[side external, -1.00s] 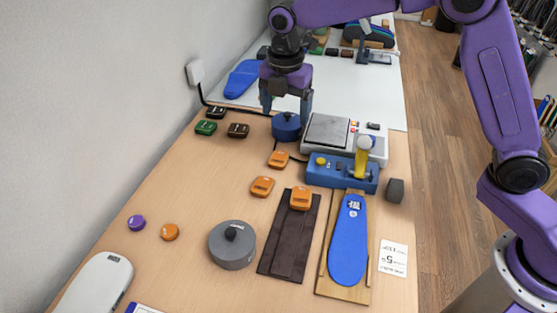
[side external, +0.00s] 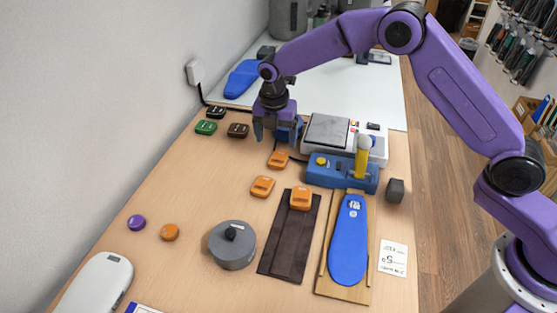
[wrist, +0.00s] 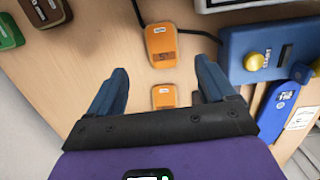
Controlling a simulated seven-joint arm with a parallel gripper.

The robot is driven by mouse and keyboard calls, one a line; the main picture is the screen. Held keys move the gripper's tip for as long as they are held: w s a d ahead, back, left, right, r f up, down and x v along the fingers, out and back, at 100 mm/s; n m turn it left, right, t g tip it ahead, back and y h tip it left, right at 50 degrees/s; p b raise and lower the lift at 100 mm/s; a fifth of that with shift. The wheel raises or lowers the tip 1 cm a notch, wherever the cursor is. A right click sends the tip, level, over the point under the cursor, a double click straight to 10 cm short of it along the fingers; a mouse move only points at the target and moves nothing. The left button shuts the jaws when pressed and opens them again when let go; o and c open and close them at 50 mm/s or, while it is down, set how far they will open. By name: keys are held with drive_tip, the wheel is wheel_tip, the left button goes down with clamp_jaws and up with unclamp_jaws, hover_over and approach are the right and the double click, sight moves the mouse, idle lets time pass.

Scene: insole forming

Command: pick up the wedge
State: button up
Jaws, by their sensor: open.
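Several small wedge-like pieces lie on the wooden table; I cannot tell which one is the wedge. An orange piece (side external: 278,160) lies just below my gripper (side external: 277,138) in the side view. A second orange piece (side external: 262,187) is nearer the camera, and a third (side external: 301,198) lies on a dark strip. Green (side external: 206,127), brown (side external: 238,130) and black (side external: 216,112) pieces sit to the left. In the wrist view, my gripper (wrist: 161,68) is open and empty above the table. One orange piece (wrist: 161,42) shows beyond the fingertips, another (wrist: 164,96) between the fingers.
A blue device (side external: 342,176) with a yellow lever and a scale (side external: 326,131) stand to the right. A blue insole (side external: 348,243) lies on a wooden board. A grey round weight (side external: 232,246) stands nearer the camera. A blue round object is partly hidden behind my gripper.

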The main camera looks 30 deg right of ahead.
sight(279, 158)
drive_tip(key=shift+w+d+f, duration=0.1)
drive_tip(key=shift+d+f, duration=0.05)
drive_tip(key=shift+f, duration=1)
drive_tip(key=shift+d+f, duration=0.15)
drive_tip(key=shift+f, duration=0.95)
drive_tip(key=shift+w+d+f, duration=0.1)
drive_tip(key=shift+d+f, duration=0.05)
drive_tip(key=shift+f, duration=1)
drive_tip(key=c, duration=1.1)
